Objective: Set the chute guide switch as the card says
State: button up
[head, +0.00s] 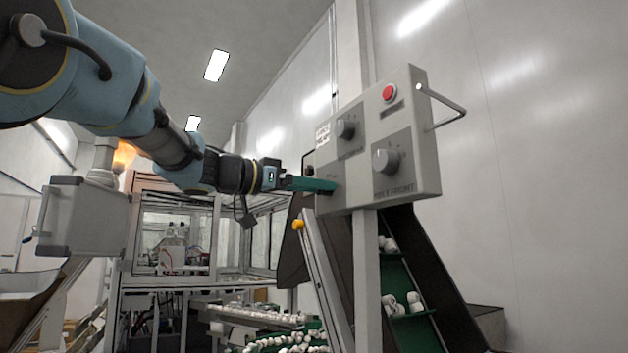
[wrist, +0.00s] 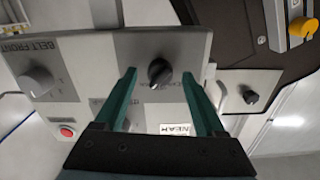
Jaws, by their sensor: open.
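A smaller black knob (wrist: 250,96) sits on a box beside the panel. I cannot tell which is the chute guide switch. A white card (wrist: 175,130), upside down in the wrist view, seems to read NEAR. My gripper (head: 326,187) is open, its green fingers apart near the panel's lower left in the head view; contact is unclear.
A red button (head: 389,92) and a metal handle (head: 445,108) are on the panel's right. A yellow knob (head: 298,225) sits on a frame below left. Behind the panel's post (head: 366,280) runs a dark chute with white caps (head: 414,302).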

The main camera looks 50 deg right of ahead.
jog(key=shift+c, duration=0.2)
grip_shut()
dwell(0.4)
